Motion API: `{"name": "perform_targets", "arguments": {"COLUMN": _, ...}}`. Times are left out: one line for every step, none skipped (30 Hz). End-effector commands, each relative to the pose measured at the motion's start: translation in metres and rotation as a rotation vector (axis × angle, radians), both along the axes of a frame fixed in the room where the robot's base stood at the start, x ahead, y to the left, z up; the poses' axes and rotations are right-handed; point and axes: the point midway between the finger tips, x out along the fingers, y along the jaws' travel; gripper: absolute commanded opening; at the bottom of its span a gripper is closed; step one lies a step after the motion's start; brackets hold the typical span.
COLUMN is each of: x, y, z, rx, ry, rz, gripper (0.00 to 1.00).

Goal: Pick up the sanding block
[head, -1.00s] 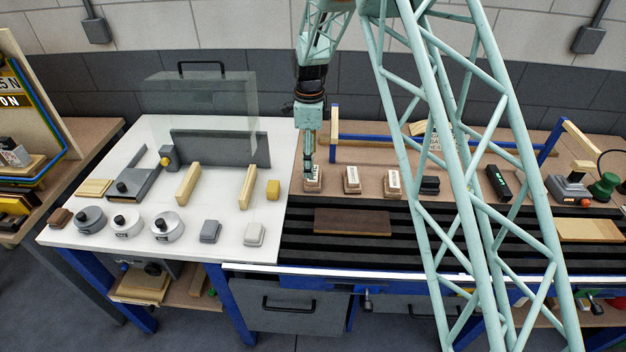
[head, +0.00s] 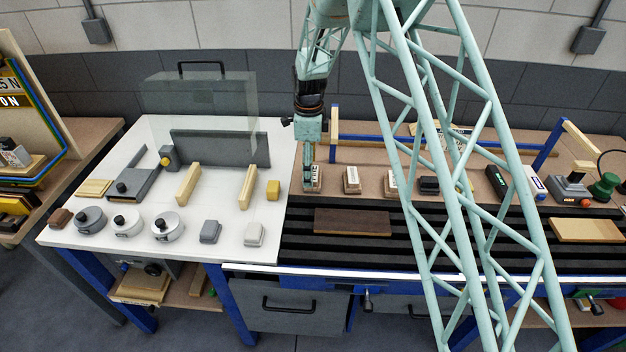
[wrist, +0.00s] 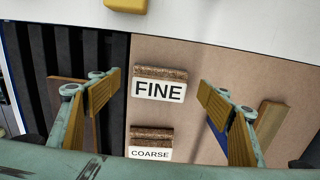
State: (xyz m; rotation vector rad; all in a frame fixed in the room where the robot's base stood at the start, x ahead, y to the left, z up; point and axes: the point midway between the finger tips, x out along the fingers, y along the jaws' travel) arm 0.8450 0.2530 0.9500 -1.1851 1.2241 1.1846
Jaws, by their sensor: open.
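A sanding block marked FINE (wrist: 159,88), brown with a white label, lies on the brown bench top. It is the leftmost of the labelled blocks (head: 313,186) in the head view, partly hidden by my gripper. My gripper (head: 309,176) points down over it. In the wrist view my open gripper (wrist: 159,98) has its two wood-coloured finger pads to the left and right of the FINE block, with gaps on both sides. How far the fingertips are above the bench is hard to tell. A second block marked COARSE (wrist: 151,145) lies just below it in the wrist view.
Another labelled block (head: 392,185) lies further right. A dark veneer board (head: 352,221) lies on the black slats in front. A white table (head: 190,250) with weights and small blocks stands left. A blue frame (head: 334,125) stands behind the blocks.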

Motion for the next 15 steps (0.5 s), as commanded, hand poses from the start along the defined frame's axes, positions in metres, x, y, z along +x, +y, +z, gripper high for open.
{"name": "perform_targets", "arguments": {"x": -0.001, "y": 0.000, "z": -0.006, "rx": -0.001, "ry": 0.002, "rz": 0.000, "gripper": 0.72}}
{"name": "perform_targets", "arguments": {"x": -0.001, "y": 0.001, "z": -0.009, "rx": -0.001, "ry": 0.002, "rz": 0.000, "gripper": 0.72}}
{"name": "perform_targets", "arguments": {"x": -0.001, "y": 0.001, "z": -0.014, "rx": -0.001, "ry": 0.002, "rz": 0.000, "gripper": 0.72}}
{"name": "perform_targets", "arguments": {"x": -0.001, "y": 0.001, "z": -0.017, "rx": -0.001, "ry": 0.002, "rz": 0.000, "gripper": 0.72}}
{"name": "perform_targets", "arguments": {"x": -0.001, "y": 0.001, "z": -0.020, "rx": -0.001, "ry": 0.002, "rz": 0.000, "gripper": 0.72}}
{"name": "perform_targets", "arguments": {"x": 0.000, "y": 0.001, "z": -0.023, "rx": 0.000, "ry": 0.001, "rz": 0.000, "gripper": 0.72}}
{"name": "perform_targets", "arguments": {"x": 0.000, "y": 0.001, "z": -0.025, "rx": 0.000, "ry": 0.001, "rz": 0.000, "gripper": 0.72}}
{"name": "perform_targets", "arguments": {"x": 0.000, "y": 0.001, "z": -0.026, "rx": 0.000, "ry": 0.001, "rz": 0.000, "gripper": 0.72}}
{"name": "perform_targets", "arguments": {"x": 0.000, "y": 0.001, "z": -0.028, "rx": 0.000, "ry": 0.001, "rz": 0.000, "gripper": 0.72}}
{"name": "perform_targets", "arguments": {"x": 0.000, "y": 0.001, "z": -0.029, "rx": 0.000, "ry": 0.000, "rz": 0.000, "gripper": 0.72}}
{"name": "perform_targets", "arguments": {"x": 0.000, "y": 0.001, "z": -0.030, "rx": 0.000, "ry": 0.000, "rz": 0.000, "gripper": 0.72}}
{"name": "perform_targets", "arguments": {"x": 0.000, "y": 0.001, "z": -0.030, "rx": 0.000, "ry": 0.000, "rz": 0.000, "gripper": 0.72}}
{"name": "perform_targets", "arguments": {"x": 0.000, "y": 0.001, "z": -0.030, "rx": 0.000, "ry": 0.000, "rz": 0.000, "gripper": 0.72}}
{"name": "perform_targets", "arguments": {"x": 0.000, "y": 0.001, "z": -0.031, "rx": 0.000, "ry": 0.000, "rz": 0.000, "gripper": 0.72}}
{"name": "perform_targets", "arguments": {"x": 0.000, "y": 0.001, "z": -0.031, "rx": 0.000, "ry": 0.000, "rz": 0.000, "gripper": 0.72}}
